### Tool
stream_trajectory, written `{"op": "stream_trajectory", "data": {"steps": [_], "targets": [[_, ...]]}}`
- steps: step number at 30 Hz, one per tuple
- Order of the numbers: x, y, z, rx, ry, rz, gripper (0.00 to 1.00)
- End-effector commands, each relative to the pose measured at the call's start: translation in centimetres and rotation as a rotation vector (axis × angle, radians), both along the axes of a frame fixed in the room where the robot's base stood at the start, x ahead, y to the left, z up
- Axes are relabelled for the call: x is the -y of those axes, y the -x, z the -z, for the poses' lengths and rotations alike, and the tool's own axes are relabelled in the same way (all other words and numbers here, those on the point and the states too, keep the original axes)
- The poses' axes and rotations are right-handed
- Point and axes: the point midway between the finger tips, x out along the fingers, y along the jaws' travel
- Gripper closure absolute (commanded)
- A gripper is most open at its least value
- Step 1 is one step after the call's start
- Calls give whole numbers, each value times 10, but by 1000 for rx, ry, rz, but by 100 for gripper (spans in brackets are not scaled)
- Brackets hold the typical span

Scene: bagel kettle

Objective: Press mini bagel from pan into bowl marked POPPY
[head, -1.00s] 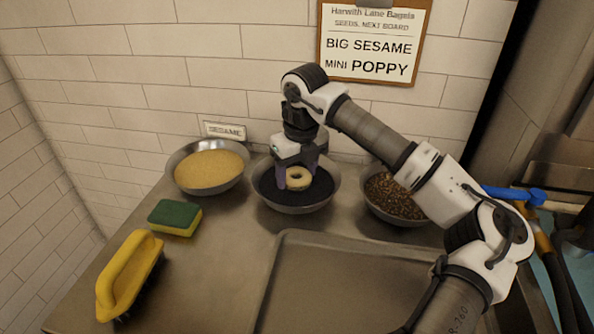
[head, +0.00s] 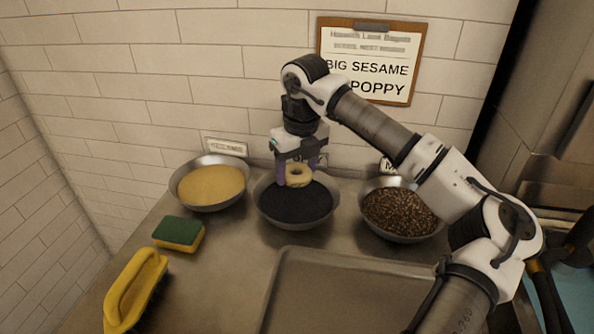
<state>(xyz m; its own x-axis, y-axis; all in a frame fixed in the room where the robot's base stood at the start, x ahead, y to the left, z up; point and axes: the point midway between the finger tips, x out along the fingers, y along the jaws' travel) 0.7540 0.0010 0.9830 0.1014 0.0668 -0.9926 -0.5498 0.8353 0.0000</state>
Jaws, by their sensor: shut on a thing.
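My gripper (head: 299,176) is shut on a small pale mini bagel (head: 299,182). It holds the bagel just above the middle bowl (head: 264,216), a metal bowl of black seeds (head: 297,206). The bagel is over the back part of the seeds and looks apart from them. A clipboard (head: 370,60) on the wall reads "BIG SESAME" and "POPPY", partly covered by my arm.
A bowl of tan seeds (head: 212,186) stands left, with a blurred label (head: 226,147) behind it. A bowl of mixed brown seeds (head: 399,211) stands right, close to my arm. A green and yellow sponge (head: 178,233) and a yellow brush (head: 136,290) lie at the left.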

Motion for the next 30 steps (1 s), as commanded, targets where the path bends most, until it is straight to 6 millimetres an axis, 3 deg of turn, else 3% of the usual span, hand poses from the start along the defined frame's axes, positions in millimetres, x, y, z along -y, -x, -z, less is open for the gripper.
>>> {"op": "stream_trajectory", "data": {"steps": [14,30], "targets": [[0,0,-39,0,0,0,60],[0,0,-41,0,0,0,60]]}}
